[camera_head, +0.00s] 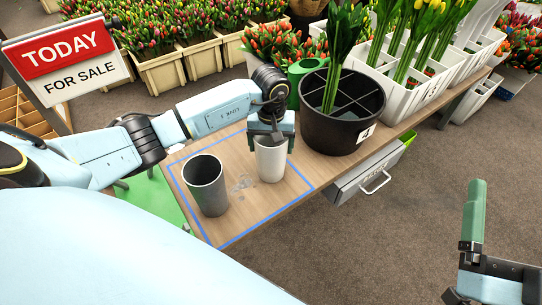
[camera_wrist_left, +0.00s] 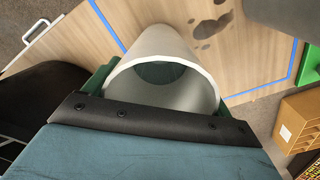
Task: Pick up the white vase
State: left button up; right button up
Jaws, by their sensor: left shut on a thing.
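The white vase (camera_head: 270,160) is upright at the right side of the blue-outlined area on the wooden table (camera_head: 235,150). My left gripper (camera_head: 268,138) comes from above and is shut on the vase near its rim. In the left wrist view the vase (camera_wrist_left: 172,60) shows its open mouth between the green fingers. I cannot tell whether its base touches the table. A grey vase (camera_head: 205,184) stands to the left, apart from it. My right gripper (camera_head: 473,215) is at the lower right, away from the table; its finger opening is unclear.
A black bucket (camera_head: 340,112) marked 4, holding green stems, stands just right of the white vase. A green watering can (camera_head: 302,76) is behind. White crates (camera_head: 415,88) with tulips line the back right. A sale sign (camera_head: 68,60) stands at the left.

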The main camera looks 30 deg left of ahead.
pick_arm(q)
jog(key=c, duration=0.7)
jog(key=shift+c, duration=0.2)
jog(key=shift+r, duration=0.2)
